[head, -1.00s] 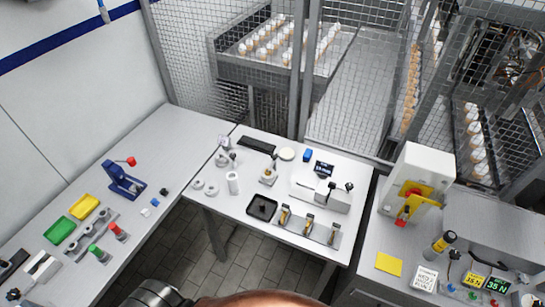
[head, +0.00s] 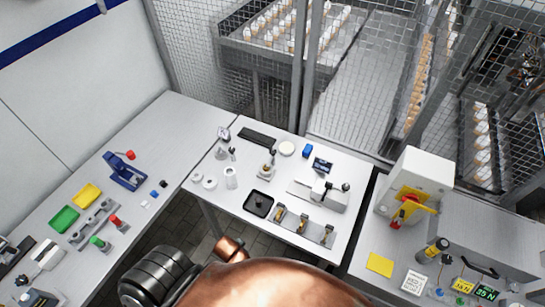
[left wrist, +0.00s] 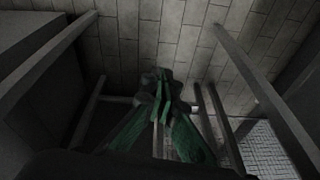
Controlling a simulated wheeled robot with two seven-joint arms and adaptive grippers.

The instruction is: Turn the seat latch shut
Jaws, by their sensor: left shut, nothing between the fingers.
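No part is plainly marked as the seat latch, and I cannot tell for sure which it is. On the middle table, a small fixture (head: 266,172) has an upright dark-tipped lever. To its right, a grey block fixture (head: 328,194) carries a dark knob (head: 345,187). In the left wrist view my left gripper (left wrist: 162,88) has green fingers close together, shut and empty. It is in dim space among table legs, apart from these fixtures. My right gripper is in no view.
A black tray (head: 258,204) and a row of clamps (head: 303,224) stand along the front of the middle table (head: 228,206). A white box with a yellow-and-red handle (head: 409,211) stands at right. A mesh fence (head: 349,140) closes the back. Table legs (left wrist: 255,80) surround my left gripper.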

